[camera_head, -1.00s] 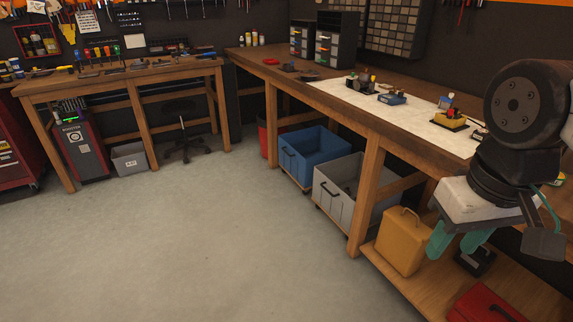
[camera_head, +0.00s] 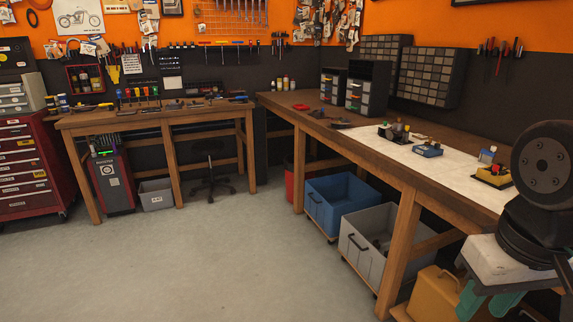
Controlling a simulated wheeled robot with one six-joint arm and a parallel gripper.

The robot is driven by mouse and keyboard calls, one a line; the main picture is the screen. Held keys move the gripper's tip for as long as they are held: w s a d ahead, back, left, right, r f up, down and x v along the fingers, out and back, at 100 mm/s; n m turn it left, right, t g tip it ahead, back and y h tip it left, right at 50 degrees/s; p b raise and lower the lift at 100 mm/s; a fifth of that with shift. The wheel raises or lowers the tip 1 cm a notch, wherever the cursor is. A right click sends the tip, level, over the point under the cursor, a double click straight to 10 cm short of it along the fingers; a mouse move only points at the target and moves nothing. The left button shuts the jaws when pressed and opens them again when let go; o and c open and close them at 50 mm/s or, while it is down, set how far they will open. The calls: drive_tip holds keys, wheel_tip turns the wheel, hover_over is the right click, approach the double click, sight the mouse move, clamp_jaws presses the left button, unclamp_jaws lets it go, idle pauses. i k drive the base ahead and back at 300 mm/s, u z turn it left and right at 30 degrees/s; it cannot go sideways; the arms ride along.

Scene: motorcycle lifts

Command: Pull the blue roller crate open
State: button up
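My gripper (camera_head: 487,305) is at the lower right, near the yellow case and well apart from the blue crate. Its green fingers point down and look spread apart, with nothing seen between them; the fingertips are close to the bottom edge of the picture.
A grey roller crate (camera_head: 360,246) stands right of the blue one, with a bench leg (camera_head: 398,250) beside it. A red bin (camera_head: 289,180) is behind left. A yellow case (camera_head: 432,294) sits on the low shelf. The floor (camera_head: 215,265) in front is clear.

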sight(327, 199)
drive_tip(key=u, duration=0.15)
drive_tip(key=i, duration=1.85)
drive_tip(key=u, duration=0.3)
drive_tip(key=i, duration=2)
drive_tip(key=u, duration=0.1)
